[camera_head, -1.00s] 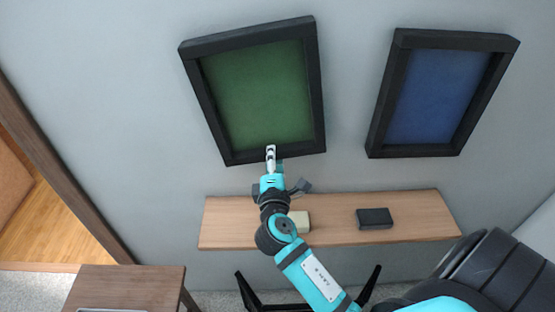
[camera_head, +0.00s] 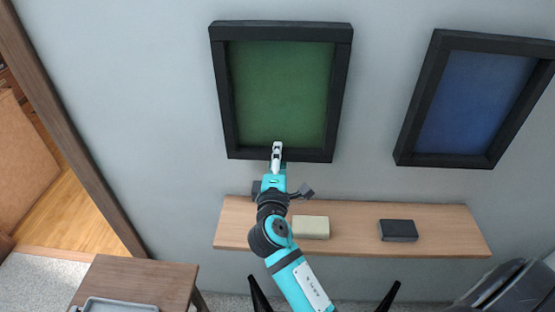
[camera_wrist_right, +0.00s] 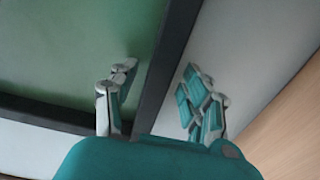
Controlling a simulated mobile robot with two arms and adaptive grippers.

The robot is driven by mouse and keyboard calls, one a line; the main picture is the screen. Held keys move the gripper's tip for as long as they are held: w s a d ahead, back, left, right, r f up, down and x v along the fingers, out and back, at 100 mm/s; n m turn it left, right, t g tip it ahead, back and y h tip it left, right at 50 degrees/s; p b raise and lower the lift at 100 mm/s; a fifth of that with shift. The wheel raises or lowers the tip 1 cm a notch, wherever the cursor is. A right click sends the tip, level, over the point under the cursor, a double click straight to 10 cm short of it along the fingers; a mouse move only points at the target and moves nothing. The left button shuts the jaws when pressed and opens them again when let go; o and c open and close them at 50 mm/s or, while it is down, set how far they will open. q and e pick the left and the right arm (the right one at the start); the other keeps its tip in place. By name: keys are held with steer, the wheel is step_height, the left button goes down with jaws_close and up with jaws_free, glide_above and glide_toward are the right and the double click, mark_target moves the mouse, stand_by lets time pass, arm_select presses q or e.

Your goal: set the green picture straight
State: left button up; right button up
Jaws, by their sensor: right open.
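The green picture (camera_head: 281,95) in its dark frame (camera_head: 341,90) hangs on the grey wall. In the head view its top edge looks about level, close to parallel with the shelf below. My right gripper (camera_head: 277,157) reaches up from below at the middle of the bottom bar. In the right wrist view the gripper (camera_wrist_right: 160,100) is open. One finger is in front of the green panel (camera_wrist_right: 70,55), the other beyond the bar (camera_wrist_right: 165,75), on the wall side. Contact with the bar cannot be told. My left gripper is not in view.
A blue picture (camera_head: 474,103) hangs to the right. A wooden shelf (camera_head: 350,240) below holds a cream box (camera_head: 311,227) and a black box (camera_head: 398,230). A small wooden table (camera_head: 130,280) with a grey tray is at lower left, near a doorway.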

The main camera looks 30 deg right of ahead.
steer(key=v, duration=0.7)
steer(key=shift+s, duration=0.25)
steer(key=shift+f, duration=0.1)
